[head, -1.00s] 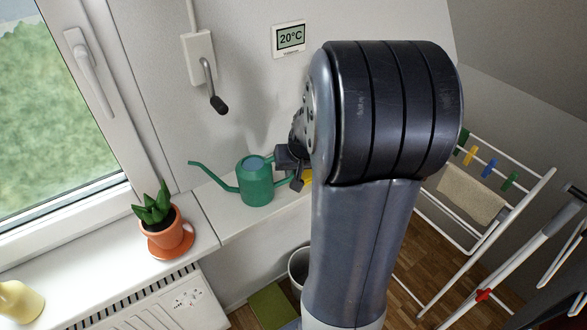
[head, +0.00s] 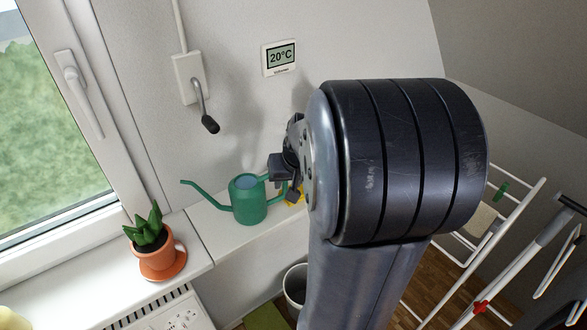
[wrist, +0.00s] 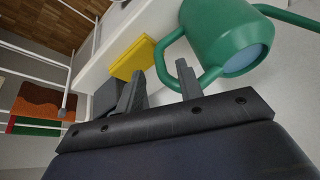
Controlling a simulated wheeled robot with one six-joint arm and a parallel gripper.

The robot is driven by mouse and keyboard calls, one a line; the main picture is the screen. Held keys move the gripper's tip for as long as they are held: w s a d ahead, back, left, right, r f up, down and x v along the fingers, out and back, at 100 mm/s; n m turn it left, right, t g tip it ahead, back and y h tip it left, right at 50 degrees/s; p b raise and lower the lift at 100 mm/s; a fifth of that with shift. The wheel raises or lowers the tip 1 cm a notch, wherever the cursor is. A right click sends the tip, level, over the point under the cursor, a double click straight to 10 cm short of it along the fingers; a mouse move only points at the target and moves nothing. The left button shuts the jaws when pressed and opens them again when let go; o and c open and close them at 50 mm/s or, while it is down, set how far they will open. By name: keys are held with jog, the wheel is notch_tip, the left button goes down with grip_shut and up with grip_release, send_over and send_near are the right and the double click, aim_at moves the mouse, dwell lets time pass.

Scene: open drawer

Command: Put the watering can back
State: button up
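The green watering can (head: 248,202) stands upright on the white ledge, its spout pointing left and its handle to the right. In the wrist view its green body (wrist: 222,38) fills the upper right, and its curved handle (wrist: 160,62) reaches down to my fingers. My gripper (wrist: 160,92) is open. One finger appears inside the handle loop and the other outside it, with the handle between them and a visible gap. In the head view my gripper (head: 284,178) is at the can's handle side, partly hidden by my arm.
A yellow box (wrist: 133,58) stands on the ledge beside the can, mostly hidden in the head view. A potted plant (head: 155,245) stands on the windowsill to the left. A crank handle (head: 207,115) hangs on the wall above. A drying rack (head: 500,235) stands at right.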

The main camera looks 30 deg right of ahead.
aim_at(285, 191)
jog(key=v, duration=0.8)
jog(key=x, duration=1.2)
jog(key=shift+r, duration=1.35)
